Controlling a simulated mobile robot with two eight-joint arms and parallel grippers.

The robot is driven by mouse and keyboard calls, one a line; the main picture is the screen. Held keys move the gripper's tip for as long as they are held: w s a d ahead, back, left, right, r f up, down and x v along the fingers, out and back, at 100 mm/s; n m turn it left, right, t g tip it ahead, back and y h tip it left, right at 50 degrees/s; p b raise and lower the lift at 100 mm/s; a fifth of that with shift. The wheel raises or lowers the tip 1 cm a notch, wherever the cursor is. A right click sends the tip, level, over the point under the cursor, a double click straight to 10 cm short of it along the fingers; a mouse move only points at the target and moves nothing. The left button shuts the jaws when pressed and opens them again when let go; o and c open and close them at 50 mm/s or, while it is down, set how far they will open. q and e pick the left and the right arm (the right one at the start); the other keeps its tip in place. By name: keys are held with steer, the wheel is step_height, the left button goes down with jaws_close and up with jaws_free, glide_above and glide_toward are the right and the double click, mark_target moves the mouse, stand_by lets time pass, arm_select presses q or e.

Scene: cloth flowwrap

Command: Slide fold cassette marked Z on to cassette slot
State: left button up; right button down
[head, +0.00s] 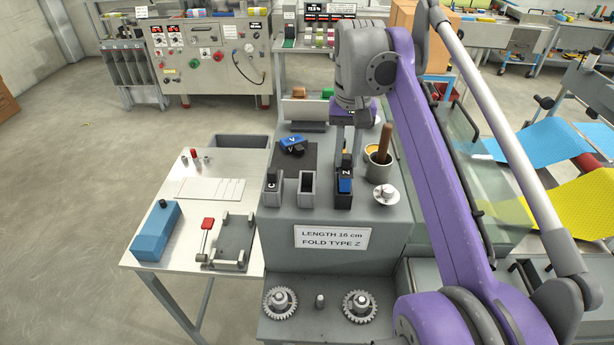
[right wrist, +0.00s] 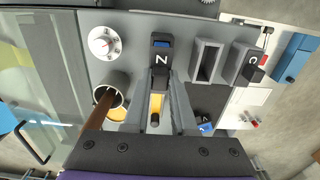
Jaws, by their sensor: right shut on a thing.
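The fold cassette marked Z (head: 346,173) is dark with a blue part below its letter. It stands upright at the right end of the cassette row, right of an open grey slot (head: 306,190). My right gripper (head: 344,150) points down from above and is shut on it. In the right wrist view, the Z cassette (right wrist: 161,60) shows just past the fingertips, with the open slot (right wrist: 207,61) beside it. The fingers partly hide it, and I cannot tell how deep it sits. My left gripper is out of view.
Cassette C (head: 272,188) stands left of the open slot. A blue and black cassette (head: 292,145) lies on a dark mat behind. A pot with a brown-handled tool (head: 380,165) and a white dial (head: 386,194) are close on the right. A sign (head: 332,237) is on the front.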

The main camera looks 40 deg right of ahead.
mark_target(345, 171)
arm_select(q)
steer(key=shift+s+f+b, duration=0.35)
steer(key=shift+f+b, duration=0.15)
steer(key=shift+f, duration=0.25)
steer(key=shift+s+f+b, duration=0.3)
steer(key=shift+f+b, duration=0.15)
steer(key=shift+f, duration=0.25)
arm_select(e)
steer(key=shift+f, duration=2.3)
steer(key=c, duration=0.7)
jaws_free()
steer(key=shift+o, duration=0.2)
steer(key=shift+r, duration=0.1)
step_height(345, 171, up, 11)
steer(key=shift+f+p, duration=0.15)
steer(key=shift+p, duration=0.6)
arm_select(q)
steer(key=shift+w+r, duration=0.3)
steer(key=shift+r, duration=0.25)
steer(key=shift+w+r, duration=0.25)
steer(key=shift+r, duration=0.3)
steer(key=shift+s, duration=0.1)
